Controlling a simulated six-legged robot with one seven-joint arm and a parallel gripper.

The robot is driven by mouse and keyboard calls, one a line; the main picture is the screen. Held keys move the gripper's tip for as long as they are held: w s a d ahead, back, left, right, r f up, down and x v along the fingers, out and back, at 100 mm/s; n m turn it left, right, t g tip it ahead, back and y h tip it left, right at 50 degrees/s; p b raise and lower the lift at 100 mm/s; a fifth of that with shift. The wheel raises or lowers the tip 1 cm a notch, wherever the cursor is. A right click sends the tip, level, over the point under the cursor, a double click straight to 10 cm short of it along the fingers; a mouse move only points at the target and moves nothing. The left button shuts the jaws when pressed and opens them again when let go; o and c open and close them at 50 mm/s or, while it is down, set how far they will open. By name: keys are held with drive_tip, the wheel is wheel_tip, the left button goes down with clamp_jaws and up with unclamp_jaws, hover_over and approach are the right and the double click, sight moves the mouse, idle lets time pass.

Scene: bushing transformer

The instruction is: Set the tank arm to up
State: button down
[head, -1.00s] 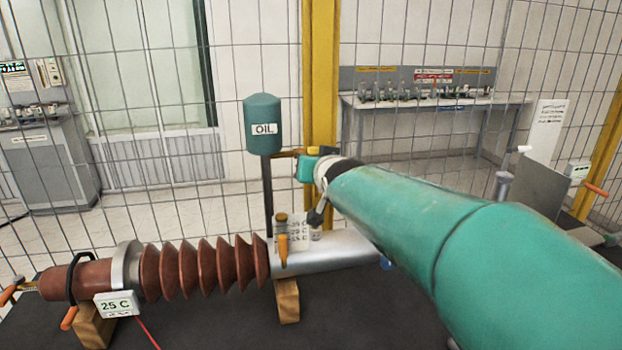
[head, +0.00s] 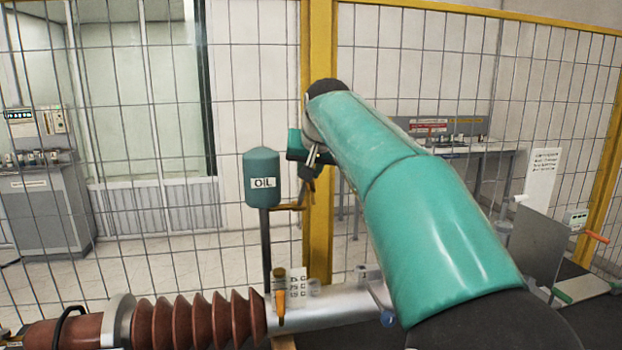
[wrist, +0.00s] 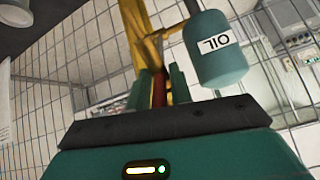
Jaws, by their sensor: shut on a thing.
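The teal oil tank (head: 262,178) with its OIL label stands on a dark post behind the bushing. Its yellow-orange tank arm (head: 285,207) reaches out to the right from below the tank, and its outer end rises toward my gripper (head: 309,178). My gripper is right of the tank, pointing downward, and shut on the tank arm's handle. In the wrist view, a red-orange handle (wrist: 159,90) sits between the two teal fingers of my gripper (wrist: 161,84). The tank (wrist: 218,55) is beside them at the right. The fingers partly hide the handle.
The ribbed brown bushing (head: 195,322) lies across the front, with an orange-handled valve (head: 280,292) on its metal end. A yellow post (head: 319,240) and wire fence stand close behind. A grey panel (head: 537,245) stands at the right.

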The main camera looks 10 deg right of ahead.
drive_tip(key=shift+w+r+g, duration=0.8)
drive_tip(key=shift+w+r, duration=0.1)
drive_tip(key=shift+w, duration=0.3)
drive_tip(key=c, duration=1.5)
unclamp_jaws()
drive_tip(key=shift+o, duration=0.2)
drive_tip(key=shift+r, duration=0.15)
drive_tip(key=v, duration=0.7)
drive_tip(key=shift+s+r, duration=0.1)
drive_tip(key=shift+s, duration=0.05)
